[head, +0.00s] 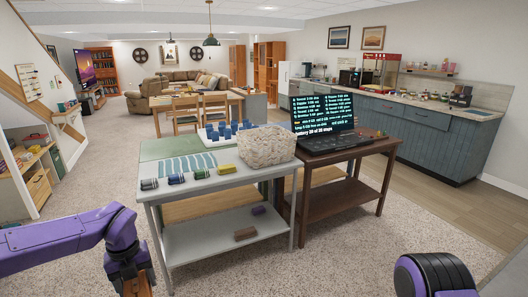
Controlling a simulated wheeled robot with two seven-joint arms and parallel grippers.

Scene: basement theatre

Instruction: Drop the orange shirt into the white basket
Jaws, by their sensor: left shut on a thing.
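My left gripper (130,277) hangs at the bottom left, in front of the grey table, pointing down. It is shut on an orange-brown thing (138,286), which looks like part of the orange shirt; the picture's bottom edge cuts off the rest. I see no plain white basket. A pale, knobbly, rounded bulk (266,147) stands on the right end of the grey table, and I cannot tell whether it is a basket. My right arm shows only as a purple link at the bottom right; its gripper is out of view.
A shelf unit (33,165) stands at the left. Carpet between shelf and table is clear.

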